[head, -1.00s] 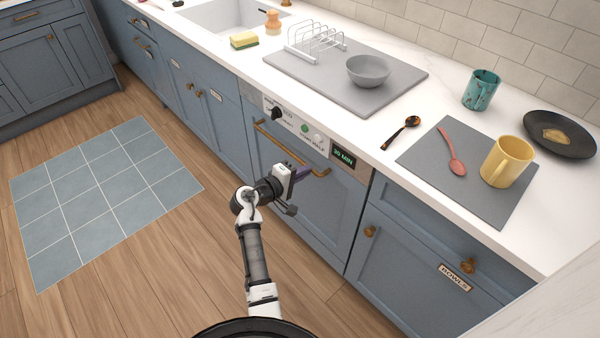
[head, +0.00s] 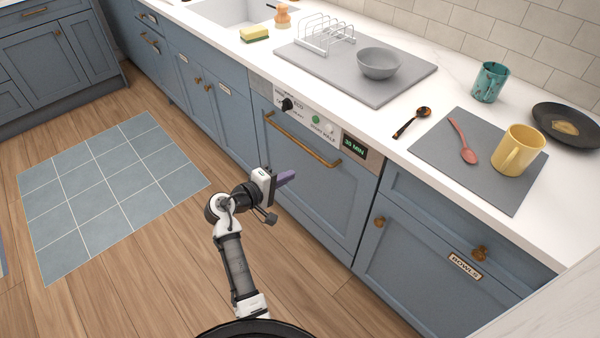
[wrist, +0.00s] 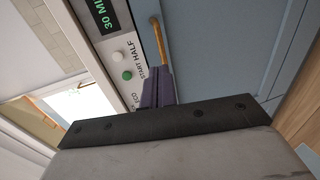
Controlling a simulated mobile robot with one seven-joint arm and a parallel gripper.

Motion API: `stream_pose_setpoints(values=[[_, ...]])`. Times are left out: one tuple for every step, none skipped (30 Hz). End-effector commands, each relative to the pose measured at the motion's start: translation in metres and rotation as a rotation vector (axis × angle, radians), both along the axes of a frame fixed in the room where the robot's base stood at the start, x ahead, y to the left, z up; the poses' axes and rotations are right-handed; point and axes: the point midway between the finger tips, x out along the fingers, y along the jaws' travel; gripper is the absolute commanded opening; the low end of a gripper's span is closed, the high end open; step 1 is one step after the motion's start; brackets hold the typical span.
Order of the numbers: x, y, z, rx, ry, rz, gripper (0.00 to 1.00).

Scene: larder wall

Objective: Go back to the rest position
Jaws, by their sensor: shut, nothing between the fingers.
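My gripper (head: 286,179) is in front of the blue dishwasher door (head: 309,190), its purple fingers together with nothing between them. In the head view it stands apart from the brass handle (head: 301,138), below and to the left of it in the picture. The wrist view shows the shut fingers (wrist: 158,88) with the handle (wrist: 158,40) and the control panel (wrist: 121,62) beyond them. The dishwasher door is closed, and its display reads 30 MIN.
The counter above holds a grey mat with a bowl (head: 378,63) and rack (head: 325,36), a yellow mug (head: 518,150), a teal mug (head: 489,82) and a black plate (head: 566,127). A drawer labelled BOWLS is at right. Open floor with a blue tiled mat (head: 110,195) lies left.

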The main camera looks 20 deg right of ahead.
Motion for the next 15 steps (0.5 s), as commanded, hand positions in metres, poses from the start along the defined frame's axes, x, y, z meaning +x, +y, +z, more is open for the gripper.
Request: stream_pose_setpoints(values=[[-0.003, 0.009, 0.0, -0.001, -0.001, 0.004, 0.0], [-0.004, 0.013, 0.001, -0.001, 0.0, 0.003, 0.0], [-0.005, 0.017, 0.002, -0.001, 0.001, 0.003, 0.0], [-0.006, 0.02, 0.003, -0.001, 0.001, 0.003, 0.0], [-0.007, 0.022, 0.003, -0.001, 0.001, 0.003, 0.0], [-0.008, 0.024, 0.004, -0.001, 0.001, 0.002, 0.0], [-0.009, 0.025, 0.005, -0.001, 0.002, 0.001, 0.0], [-0.009, 0.026, 0.005, -0.001, 0.002, 0.001, 0.0], [-0.01, 0.027, 0.005, -0.001, 0.002, 0.001, 0.0], [-0.01, 0.027, 0.005, -0.001, 0.002, 0.001, 0.0], [-0.01, 0.028, 0.006, -0.001, 0.002, 0.001, 0.0], [-0.01, 0.027, 0.006, -0.001, 0.002, 0.001, 0.0], [-0.01, 0.028, 0.006, -0.001, 0.002, 0.001, 0.0], [-0.009, 0.028, 0.006, 0.0, -0.001, 0.004, 0.0], [-0.007, 0.031, 0.008, 0.003, -0.008, 0.014, 0.0]])
